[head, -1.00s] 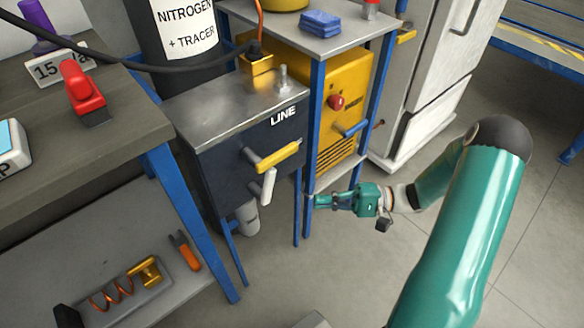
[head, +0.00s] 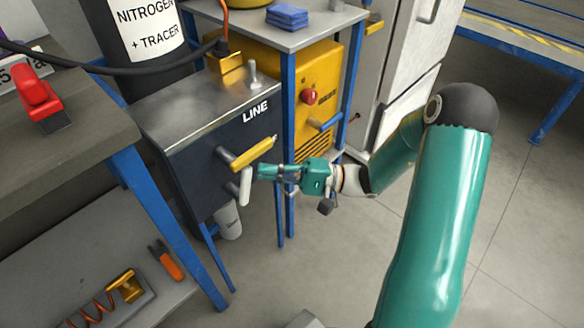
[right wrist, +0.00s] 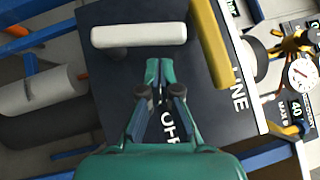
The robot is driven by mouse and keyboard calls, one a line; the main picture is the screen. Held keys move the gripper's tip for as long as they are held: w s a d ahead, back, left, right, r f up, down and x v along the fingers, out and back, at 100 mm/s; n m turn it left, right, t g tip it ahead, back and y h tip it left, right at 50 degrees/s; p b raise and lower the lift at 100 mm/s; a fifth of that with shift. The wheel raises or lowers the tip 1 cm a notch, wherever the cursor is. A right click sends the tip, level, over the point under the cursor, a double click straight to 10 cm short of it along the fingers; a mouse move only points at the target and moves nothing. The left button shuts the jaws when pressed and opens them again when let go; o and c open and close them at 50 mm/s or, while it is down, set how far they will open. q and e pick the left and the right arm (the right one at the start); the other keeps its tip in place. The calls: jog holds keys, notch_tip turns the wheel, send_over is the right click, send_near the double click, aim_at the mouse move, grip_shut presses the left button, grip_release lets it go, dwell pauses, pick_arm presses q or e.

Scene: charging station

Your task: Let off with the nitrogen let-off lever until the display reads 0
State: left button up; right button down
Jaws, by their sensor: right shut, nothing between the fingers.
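The dark box marked LINE (head: 255,112) carries a yellow lever (head: 252,152) and, below it, a white lever (head: 246,186) that hangs down and tilts slightly. I cannot tell from the labels which is the let-off lever. My right gripper (head: 262,172) is shut and empty, its fingertips just right of the white lever and below the yellow one. In the right wrist view, the gripper (right wrist: 155,66) points at the box face, with a small gap to the white lever (right wrist: 138,36); the yellow lever (right wrist: 208,42) is to the right. My left gripper and a readable display are not in view.
A blue-legged stand with a yellow machine (head: 318,90) is right of the box. A workbench (head: 85,140) with a red-handled item (head: 38,92) is at left. The right wrist view shows a round gauge (right wrist: 302,73) beside a "40" label (right wrist: 296,108). Open floor lies in front.

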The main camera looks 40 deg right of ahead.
aim_at(251, 175)
jog(key=shift+a+r, duration=0.15)
jog(key=shift+a, duration=0.55)
jog(key=shift+r, duration=0.1)
jog(key=shift+s+a+r+n+g+h, duration=0.1)
jog(key=shift+a+r+n+g+h, duration=0.3)
jog(key=shift+n, duration=0.25)
jog(key=shift+a+r+n+g+h, duration=0.15)
jog(key=shift+a+n+g+h, duration=0.15)
jog(key=shift+a+n+g, duration=0.25)
jog(key=shift+d, duration=0.2)
